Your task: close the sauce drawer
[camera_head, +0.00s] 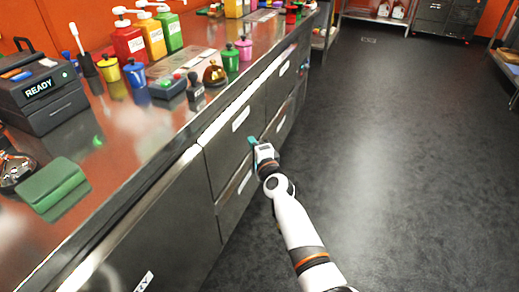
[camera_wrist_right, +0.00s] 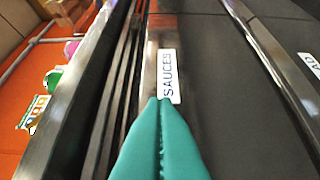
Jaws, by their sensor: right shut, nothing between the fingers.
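The sauce drawer (camera_wrist_right: 215,90) has a dark front with a white "SAUCES" label (camera_wrist_right: 168,75) in the right wrist view. In the head view, a dark upper drawer front with a white label (camera_head: 240,119) sits under the counter edge, but its lettering is too small to read. My right gripper (camera_head: 252,140) is beside this front. Its teal fingers (camera_wrist_right: 164,101) are shut and empty, with the tips at the lower end of the "SAUCES" label. I cannot tell whether they touch the front. Any remaining drawer gap is unclear. My left gripper is out of view.
The steel counter (camera_head: 150,135) runs along the left, carrying sauce bottles (camera_head: 128,42), small pots and a black "READY" device (camera_head: 42,95). Another labelled drawer (camera_head: 240,188) lies below. The dark floor (camera_head: 390,150) on the right is clear.

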